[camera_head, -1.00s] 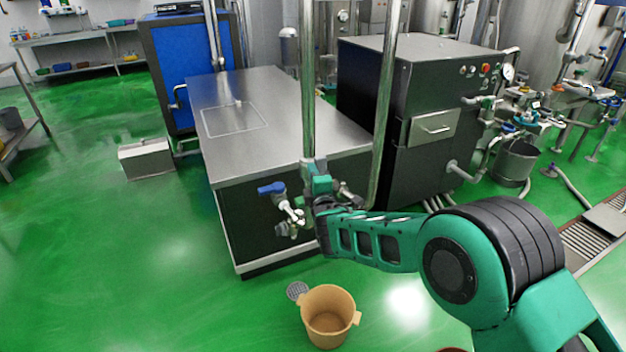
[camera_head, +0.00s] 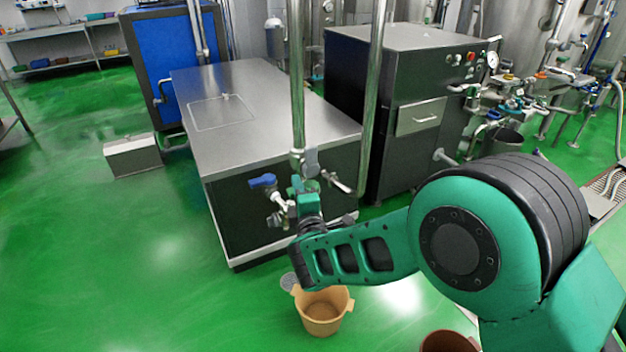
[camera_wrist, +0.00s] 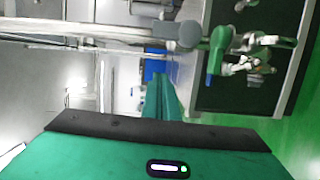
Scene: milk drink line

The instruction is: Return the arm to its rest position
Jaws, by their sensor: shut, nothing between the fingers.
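My teal and black arm reaches in from the lower right of the head view, bent at its big round joint. My gripper (camera_head: 308,200) is at the far end of the arm, small and partly hidden by my wrist, in front of the steel-topped cabinet (camera_head: 265,115). It is shut and I see nothing held; its fingertips are not distinct. Near it are a blue-handled tap (camera_head: 263,181) and a vertical steel pipe (camera_head: 297,90). The wrist view shows a green-handled valve (camera_wrist: 217,50) ahead and to the right, with my own teal housing along the bottom.
A tan bucket (camera_head: 322,312) stands on the green floor below my forearm. A brown bucket (camera_head: 448,342) is at the bottom edge. A dark machine (camera_head: 405,110) stands behind the arm, with pipes and valves to its right.

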